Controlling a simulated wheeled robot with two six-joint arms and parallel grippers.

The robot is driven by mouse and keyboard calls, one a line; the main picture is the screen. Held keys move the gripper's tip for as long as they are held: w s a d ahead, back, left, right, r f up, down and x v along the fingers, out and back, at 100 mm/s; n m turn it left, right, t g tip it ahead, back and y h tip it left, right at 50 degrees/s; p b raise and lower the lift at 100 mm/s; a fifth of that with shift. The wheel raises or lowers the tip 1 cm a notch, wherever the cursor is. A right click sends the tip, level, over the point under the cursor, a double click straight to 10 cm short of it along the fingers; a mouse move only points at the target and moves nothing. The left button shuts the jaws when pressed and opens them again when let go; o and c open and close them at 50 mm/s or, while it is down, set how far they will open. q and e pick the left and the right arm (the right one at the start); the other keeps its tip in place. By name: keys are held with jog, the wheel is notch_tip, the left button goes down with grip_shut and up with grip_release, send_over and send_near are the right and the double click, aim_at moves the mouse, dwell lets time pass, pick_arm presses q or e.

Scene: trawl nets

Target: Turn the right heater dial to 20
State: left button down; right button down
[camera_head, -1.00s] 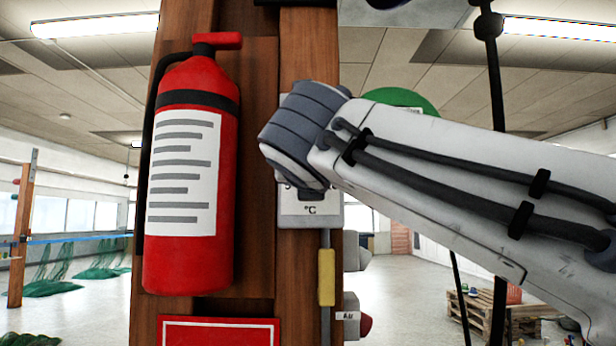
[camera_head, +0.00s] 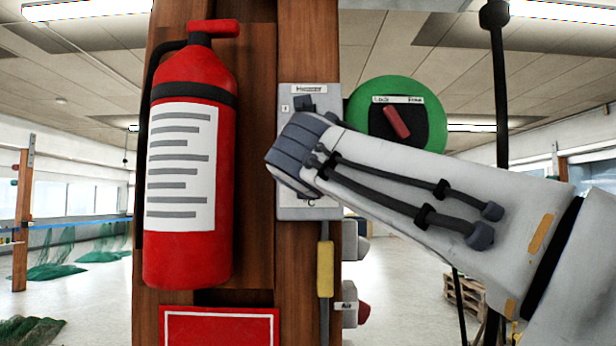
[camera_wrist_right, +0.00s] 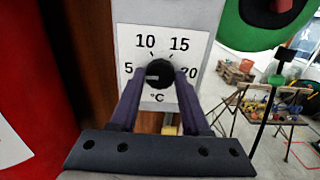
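The heater box (camera_head: 309,207) is a grey panel labelled "Heater" on the wooden post in the head view. My right wrist covers its dial there. In the right wrist view the black round dial (camera_wrist_right: 160,73) sits on a white scale plate (camera_wrist_right: 163,31) marked 5, 10, 15, 20 and °C. A small light mark on the dial faces left, toward the 5 side. My right gripper (camera_wrist_right: 161,75) has its two dark fingers apart, one on each side of the dial. Whether they touch it is hard to tell. My left gripper is out of view.
A red fire extinguisher (camera_head: 188,180) hangs close left of the heater. A green disc with a red lever (camera_head: 396,122) is behind my right arm. A yellow piece (camera_head: 325,269) and an "Air" fitting (camera_head: 350,306) are below the heater.

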jog(key=shift+m, duration=0.4)
jog(key=shift+f+m+b, duration=0.1)
jog(key=shift+m+b, duration=3.6)
jog(key=shift+m, duration=13.9)
